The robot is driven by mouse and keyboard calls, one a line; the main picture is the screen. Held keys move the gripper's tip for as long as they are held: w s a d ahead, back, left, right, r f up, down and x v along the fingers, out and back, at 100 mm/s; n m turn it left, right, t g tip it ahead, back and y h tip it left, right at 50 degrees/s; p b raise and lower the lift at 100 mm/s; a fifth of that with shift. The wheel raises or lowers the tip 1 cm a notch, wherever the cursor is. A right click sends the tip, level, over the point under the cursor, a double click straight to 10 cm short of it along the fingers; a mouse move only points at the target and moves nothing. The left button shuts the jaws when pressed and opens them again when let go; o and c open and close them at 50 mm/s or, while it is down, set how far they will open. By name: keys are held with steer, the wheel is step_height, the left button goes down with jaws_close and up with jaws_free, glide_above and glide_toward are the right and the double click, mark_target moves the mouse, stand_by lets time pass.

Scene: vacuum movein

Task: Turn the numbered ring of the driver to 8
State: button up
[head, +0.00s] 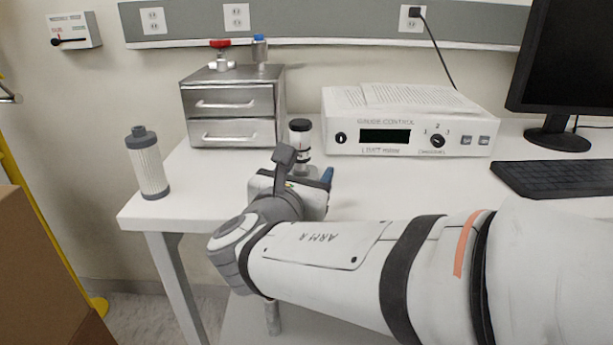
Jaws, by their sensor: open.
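A small upright cylinder with a black top, a white band and a dark band (300,134) stands on the white table just beyond my gripper; it looks like the driver. Its lower part is partly hidden behind my gripper. Any numbers on its ring are too small to read. My gripper (304,176) is open, low over the table on the near side of the driver. Its fingers are mostly hidden by its own body and wrist, so I cannot tell whether they touch the driver. A small blue piece (327,176) shows at the gripper's right side.
A metal two-drawer cabinet (232,102) stands behind and left, with a red-handled valve (221,54) on top. A grey-capped filter (149,162) stands at the table's left. A gauge control box (407,122), keyboard (556,178) and monitor (570,65) are right. Cardboard (40,265) is lower left.

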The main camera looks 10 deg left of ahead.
mark_target(301, 152)
steer(key=shift+s+a+n+y, duration=0.2)
steer(key=shift+a+n, duration=0.1)
steer(key=shift+a, duration=0.2)
steer(key=shift+s+a+n+y, duration=0.1)
steer(key=shift+a+n+y, duration=0.15)
steer(key=shift+a, duration=0.25)
steer(key=shift+a+r+n+t, duration=0.1)
steer(key=shift+a+n+t, duration=0.15)
steer(key=shift+a+t, duration=0.05)
steer(key=w+b, duration=0.1)
steer(key=w, duration=0.6)
steer(key=shift+w+r, duration=0.1)
steer(key=shift+w, duration=0.2)
steer(key=shift+c, duration=0.3)
steer(key=c, duration=0.9)
